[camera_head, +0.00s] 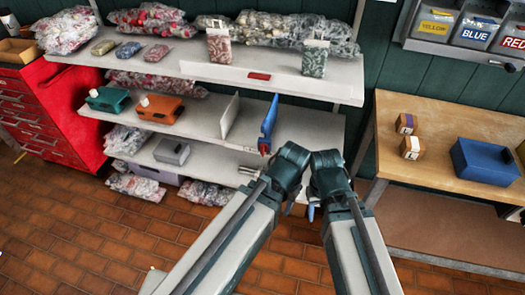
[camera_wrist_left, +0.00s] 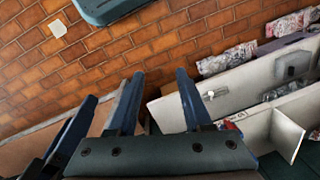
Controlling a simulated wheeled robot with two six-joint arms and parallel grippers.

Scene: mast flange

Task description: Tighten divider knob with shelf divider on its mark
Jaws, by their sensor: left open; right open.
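A blue upright divider (camera_head: 268,125) stands toward the right end of the middle shelf in the head view, with a small red-orange piece (camera_head: 263,149) at its lower front. A white divider (camera_head: 229,115) stands to its left. A small silver part (camera_head: 248,170) shows near the lower shelf's front edge; I cannot tell whether it is the knob. My right gripper (camera_head: 311,212) is open in front of the shelf's right end, its fingers mostly hidden. My left gripper (camera_wrist_left: 160,72) is open and empty in the left wrist view, over brick floor. No divider mark is clearly visible.
The white shelf unit (camera_head: 180,60) holds bagged goods and small boxes. A red drawer cabinet (camera_head: 60,110) stands left. A wooden bench (camera_head: 455,120) with a blue box (camera_head: 485,160) stands right. Brick floor (camera_head: 60,230) is clear at lower left.

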